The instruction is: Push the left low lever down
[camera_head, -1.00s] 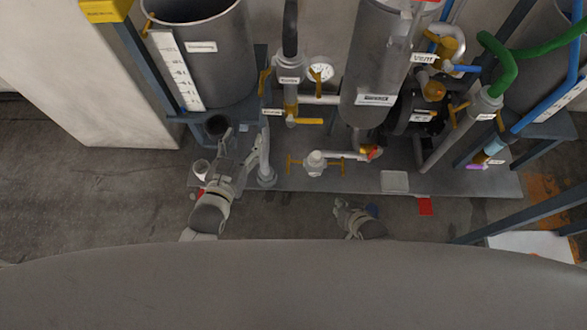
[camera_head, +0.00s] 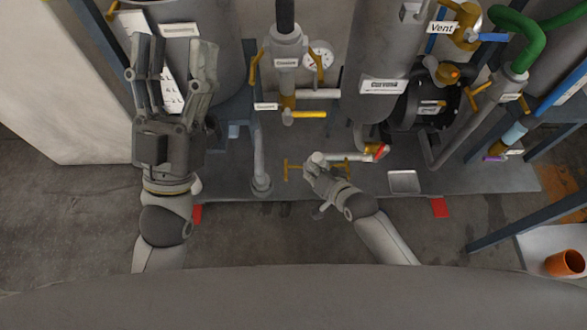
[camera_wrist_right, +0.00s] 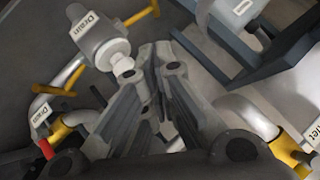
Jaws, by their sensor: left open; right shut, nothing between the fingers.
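The low drain valve shows two yellow levers. In the head view its left lever (camera_head: 288,171) is upright beside my right gripper, and part of its right lever (camera_head: 347,168) shows behind the hand. My right gripper (camera_head: 314,166) is shut and empty, over the valve body, just right of the left lever. In the right wrist view the grey valve (camera_wrist_right: 95,38) labelled Drain shows near the fingertips (camera_wrist_right: 156,52), with yellow levers on either side. I cannot tell whether the fingers touch it. My left gripper (camera_head: 175,55) is open and empty, raised before the left tank.
A column (camera_head: 287,55) with higher yellow levers stands behind. A grey pipe (camera_head: 258,150) rises left of the low valve. A pipe with a red-tipped yellow valve (camera_head: 374,151) lies right. An orange cup (camera_head: 566,263) stands at far right.

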